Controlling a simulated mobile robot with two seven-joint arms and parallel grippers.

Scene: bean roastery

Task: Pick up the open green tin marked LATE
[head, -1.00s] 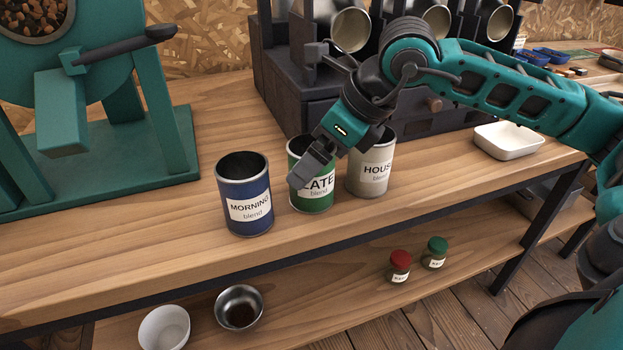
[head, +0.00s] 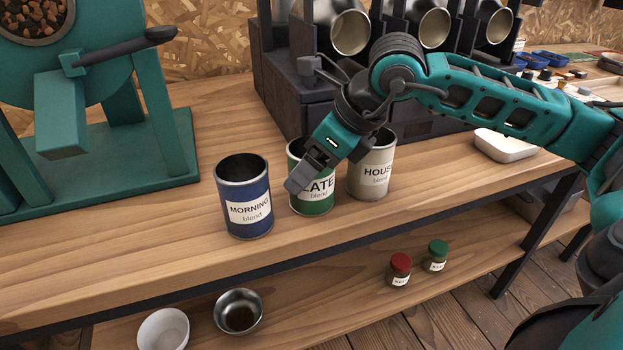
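The open green tin marked LATE (head: 313,205) stands upright on the wooden bench, between the blue MORNING tin (head: 247,213) and the grey HOUSE tin (head: 376,177). My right gripper (head: 304,176) points down and left at the green tin's near upper side. A dark finger crosses in front of the tin and covers part of its rim and label. The other finger is not clearly visible, so I cannot tell how far apart the fingers are or whether they grip the wall. My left gripper is not in view.
A white tray (head: 505,146) sits to the right. Bowls (head: 238,311) and two small jars (head: 399,269) are on the lower shelf. The bench left of the tins is clear.

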